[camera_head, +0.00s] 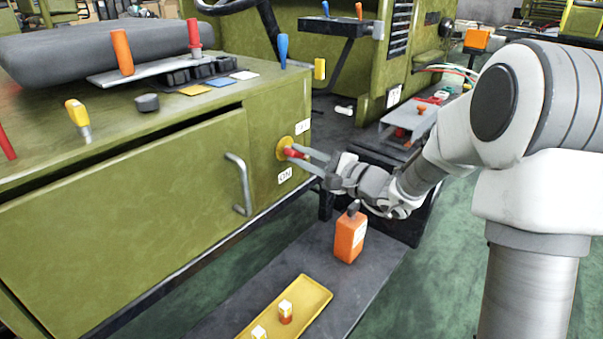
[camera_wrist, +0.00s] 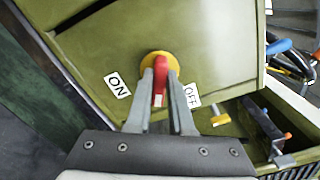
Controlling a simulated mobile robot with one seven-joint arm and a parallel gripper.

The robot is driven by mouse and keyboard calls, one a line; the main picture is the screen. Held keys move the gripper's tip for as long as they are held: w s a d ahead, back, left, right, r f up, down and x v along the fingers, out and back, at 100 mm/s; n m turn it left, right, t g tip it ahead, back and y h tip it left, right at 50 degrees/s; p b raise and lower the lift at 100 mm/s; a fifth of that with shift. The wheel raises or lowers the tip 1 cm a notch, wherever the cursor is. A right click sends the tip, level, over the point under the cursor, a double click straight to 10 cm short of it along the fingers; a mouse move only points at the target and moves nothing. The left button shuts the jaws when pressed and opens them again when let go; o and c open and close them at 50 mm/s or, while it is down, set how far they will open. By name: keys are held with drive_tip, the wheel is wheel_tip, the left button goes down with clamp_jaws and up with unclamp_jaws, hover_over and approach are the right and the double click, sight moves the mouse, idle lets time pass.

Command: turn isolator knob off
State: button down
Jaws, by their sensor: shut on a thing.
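The isolator knob is a red handle (camera_wrist: 160,72) on a round yellow plate, on the end face of a green cabinet. In the head view the red knob (camera_head: 292,154) is partly hidden by my fingers. My gripper (camera_head: 305,157) reaches it from the right and is shut on it. In the wrist view the fingers of my gripper (camera_wrist: 161,85) lie on both sides of the red handle. The ON label (camera_wrist: 117,85) is left of the knob and the OFF label (camera_wrist: 192,95) right of it in that view. In the head view the ON label (camera_head: 285,175) is below the knob.
A cabinet handle (camera_head: 240,185) stands out left of the knob. An orange bottle (camera_head: 350,236) and a yellow tray (camera_head: 318,297) stand on the dark step below my gripper.

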drive_tip(key=n, duration=0.1)
drive_tip(key=n+b, duration=0.1)
drive_tip(key=shift+f+n, duration=0.2)
drive_tip(key=shift+n, duration=0.1)
drive_tip(key=shift+n+b, duration=0.3)
drive_tip(key=shift+n, duration=1.3)
drive_tip(key=c, duration=0.8)
unclamp_jaws()
drive_tip(key=p+v, duration=0.3)
drive_tip(key=v, duration=1.4)
drive_tip(key=shift+s, duration=0.25)
drive_tip(key=shift+d, duration=0.1)
